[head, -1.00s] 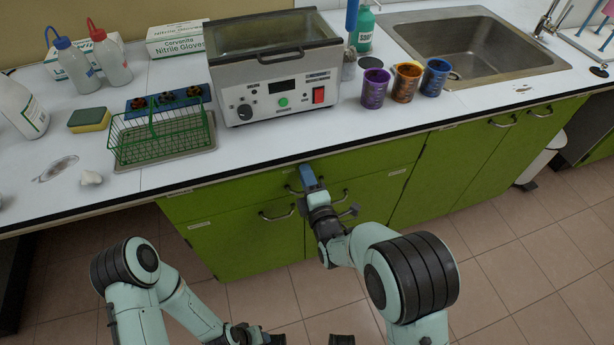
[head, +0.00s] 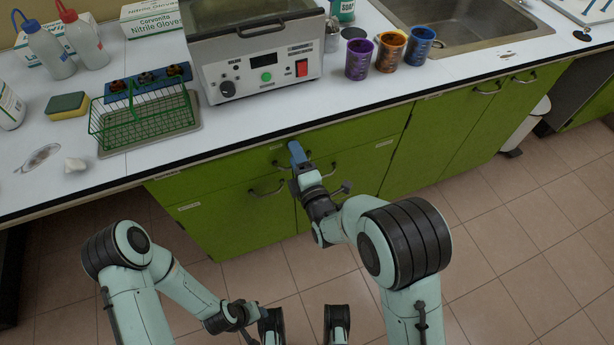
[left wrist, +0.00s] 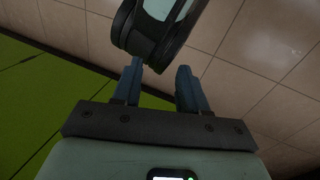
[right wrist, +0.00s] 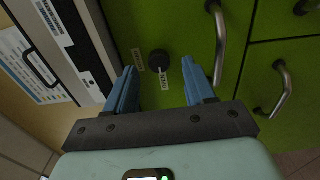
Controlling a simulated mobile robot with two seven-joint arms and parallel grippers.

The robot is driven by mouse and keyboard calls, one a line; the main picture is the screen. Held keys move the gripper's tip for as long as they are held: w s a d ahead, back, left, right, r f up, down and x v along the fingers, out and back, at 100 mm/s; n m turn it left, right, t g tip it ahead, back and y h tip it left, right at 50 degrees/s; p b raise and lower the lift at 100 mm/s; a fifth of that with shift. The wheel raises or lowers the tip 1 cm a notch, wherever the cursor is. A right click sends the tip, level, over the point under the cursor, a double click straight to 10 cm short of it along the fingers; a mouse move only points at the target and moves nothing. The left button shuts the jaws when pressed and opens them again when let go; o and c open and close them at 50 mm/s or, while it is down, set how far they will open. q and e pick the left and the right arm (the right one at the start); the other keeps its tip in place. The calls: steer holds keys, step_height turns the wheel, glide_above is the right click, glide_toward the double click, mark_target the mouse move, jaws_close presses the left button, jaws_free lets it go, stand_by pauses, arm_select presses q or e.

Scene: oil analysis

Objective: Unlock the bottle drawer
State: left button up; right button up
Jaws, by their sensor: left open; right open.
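The green bottle drawer front (head: 230,173) lies under the counter edge. In the right wrist view a small round black lock (right wrist: 158,61) sits on a green front, with small labels beside it and a metal handle (right wrist: 220,42) to its right. My right gripper (head: 297,154) is at the drawer front. In the right wrist view its blue fingers (right wrist: 160,82) are open and empty, with the lock showing between them, apart from both. My left gripper (left wrist: 158,72) is open and empty, away from the drawer, with floor and green cabinet behind it.
On the counter stand a water bath (head: 258,55), a green wire rack (head: 142,122), a sponge (head: 68,106) and several coloured cups, one purple (head: 358,60). Lower cabinet doors with handles (head: 268,190) lie below the drawer.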

arm_select(q)
steer(key=shift+s+d+r+p, duration=0.35)
steer(key=shift+s+r, duration=0.15)
steer(key=shift+s, duration=0.15)
arm_select(e)
steer(key=v, duration=1.1)
steer(key=shift+s, duration=0.35)
steer(key=shift+d, duration=0.15)
steer(key=s+d+f+m+g+h+p, duration=0.2)
steer(key=s+d+f+m+g+p, duration=0.25)
steer(key=f+m, duration=0.2)
steer(key=s+d+f+m+g+h+p, duration=0.25)
steer(key=d+f+m+g+p, duration=0.2)
steer(key=f, duration=0.35)
arm_select(q)
step_height(320, 180, up, 15)
steer(key=s+d+g+p, duration=0.1)
steer(key=s+g+p, duration=0.1)
steer(key=p, duration=0.4)
steer(key=shift+s+d+r+h+p, duration=0.2)
steer(key=shift+s+h+p, duration=0.1)
steer(key=shift+s+p, duration=0.1)
arm_select(e)
steer(key=s+f+m+g+y, duration=0.2)
steer(key=s+m+g, duration=0.7)
steer(key=s+m, duration=0.5)
steer(key=s+f, duration=0.1)
steer(key=s, duration=0.3)
steer(key=shift+a+m, duration=0.3)
steer(key=shift+m, duration=0.1)
